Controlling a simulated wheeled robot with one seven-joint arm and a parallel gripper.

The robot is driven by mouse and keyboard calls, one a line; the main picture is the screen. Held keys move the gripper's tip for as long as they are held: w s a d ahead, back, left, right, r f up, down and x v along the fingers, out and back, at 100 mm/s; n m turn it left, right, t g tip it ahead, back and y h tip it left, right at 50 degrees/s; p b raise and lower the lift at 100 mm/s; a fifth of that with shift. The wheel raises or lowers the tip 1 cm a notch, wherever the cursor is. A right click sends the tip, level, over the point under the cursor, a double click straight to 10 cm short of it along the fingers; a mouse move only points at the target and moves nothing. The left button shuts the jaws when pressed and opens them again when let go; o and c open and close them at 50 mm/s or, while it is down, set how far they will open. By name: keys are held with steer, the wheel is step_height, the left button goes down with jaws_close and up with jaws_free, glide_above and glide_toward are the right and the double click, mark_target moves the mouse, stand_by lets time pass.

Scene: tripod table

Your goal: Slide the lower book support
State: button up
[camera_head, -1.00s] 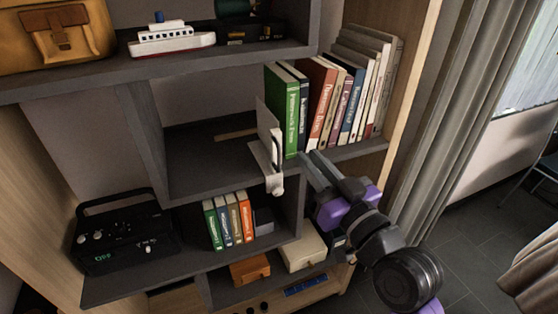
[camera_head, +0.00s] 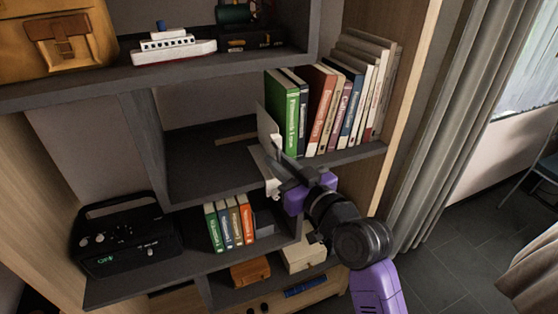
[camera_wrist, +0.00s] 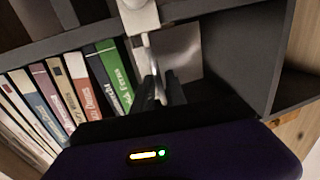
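The lower book support is a white plate with a handle, and its plate (camera_head: 268,132) stands against the left end of the book row on the middle shelf. In the wrist view the plate (camera_wrist: 182,50) is right of the green book, with the thin white handle (camera_wrist: 149,50) in front. My gripper (camera_head: 277,165) is at the handle, in front of the shelf edge. In the wrist view my gripper's dark fingers (camera_wrist: 161,90) are at the handle's lower end, which seems to run between them. I cannot tell whether they press on it.
Upright books (camera_head: 325,105) fill the shelf right of the support. The middle shelf (camera_head: 205,165) is clear to its left, up to a vertical divider (camera_head: 146,140). Small books (camera_head: 229,223) and a black radio (camera_head: 124,237) stand below. A toy ship (camera_head: 172,45) is above.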

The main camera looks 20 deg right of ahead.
jaws_close()
stand_by(1.4)
